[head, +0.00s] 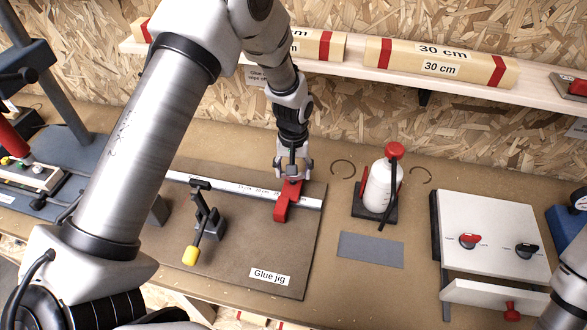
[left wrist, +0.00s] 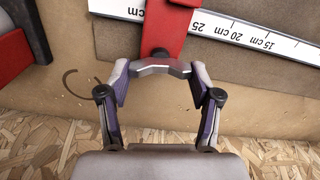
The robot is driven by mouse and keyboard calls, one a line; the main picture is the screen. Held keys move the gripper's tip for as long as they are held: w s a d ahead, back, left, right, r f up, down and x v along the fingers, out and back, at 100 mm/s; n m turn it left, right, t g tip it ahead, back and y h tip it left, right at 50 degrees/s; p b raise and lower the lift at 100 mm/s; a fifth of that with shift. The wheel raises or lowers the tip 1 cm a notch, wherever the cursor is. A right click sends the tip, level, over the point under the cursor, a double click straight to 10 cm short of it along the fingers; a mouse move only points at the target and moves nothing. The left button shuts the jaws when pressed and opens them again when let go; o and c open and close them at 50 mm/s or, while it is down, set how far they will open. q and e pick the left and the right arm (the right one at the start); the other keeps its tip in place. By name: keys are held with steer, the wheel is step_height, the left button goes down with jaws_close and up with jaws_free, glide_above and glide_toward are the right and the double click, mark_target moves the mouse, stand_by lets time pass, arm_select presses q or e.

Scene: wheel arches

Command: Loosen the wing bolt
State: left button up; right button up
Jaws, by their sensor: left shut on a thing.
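The wing bolt (left wrist: 160,67) is a grey piece with two wings, on the end of a red stop block (left wrist: 166,22). In the head view the red stop (head: 282,209) straddles a white centimetre ruler (head: 240,188) on the brown glue jig board (head: 235,262). My left gripper (head: 292,168) comes down from above at the back end of the stop. In the left wrist view its fingers (left wrist: 160,72) are shut on the wing bolt, one on each wing. The head view mostly hides the bolt behind the gripper. My right gripper is not in view.
A black toggle clamp with a yellow tip (head: 190,256) stands on the jig, left of the stop. A white bottle with a red cap (head: 379,186) stands to the right, near a grey mat (head: 371,250). A white drawer box (head: 490,235) is farther right. A shelf (head: 470,85) runs behind.

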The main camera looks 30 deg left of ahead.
arm_select(q)
steer(key=shift+s+f, duration=0.1)
steer(key=shift+f, duration=0.05)
steer(key=o, duration=1)
steer(key=shift+o, duration=0.8)
step_height(320, 180, up, 12)
